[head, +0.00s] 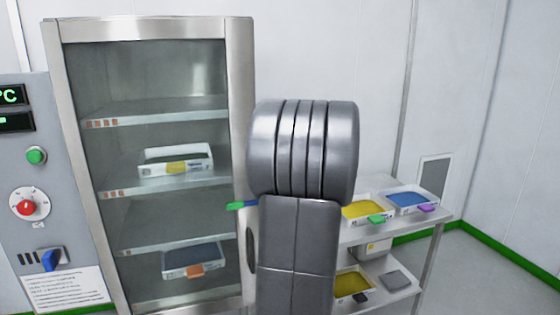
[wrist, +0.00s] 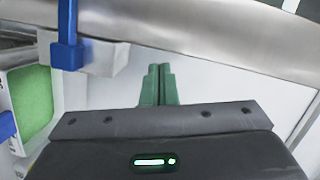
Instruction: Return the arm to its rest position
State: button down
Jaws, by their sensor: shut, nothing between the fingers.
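My arm (head: 298,230) stands upright in the middle of the head view, in front of the cabinet's right edge and the cart's left end. It hides most of my gripper there. In the wrist view my gripper (wrist: 157,84) shows two green fingers closed together, with nothing between them. A blue upright piece (wrist: 67,40) with a white block stands to the left of the fingers, apart from them.
A steel-framed cabinet (head: 240,90) holds a white tray (head: 175,160) and a lower tray (head: 192,262) on its shelves. A control panel (head: 35,160) is at left. A steel cart (head: 438,215) at right carries a yellow-filled tray (head: 365,211) and a blue-filled tray (head: 410,201).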

jog(key=shift+w+d+f+m+y+p, duration=0.2)
jog(key=shift+d+m+p, duration=0.6)
jog(key=shift+p, duration=0.7)
jog(key=shift+w+d+f+m+y+p, duration=0.1)
jog(key=shift+w+d+m+y+p, duration=0.15)
jog(key=shift+d+m+p, duration=0.9)
jog(key=shift+a+n+p, duration=0.35)
jog(key=shift+a, duration=0.15)
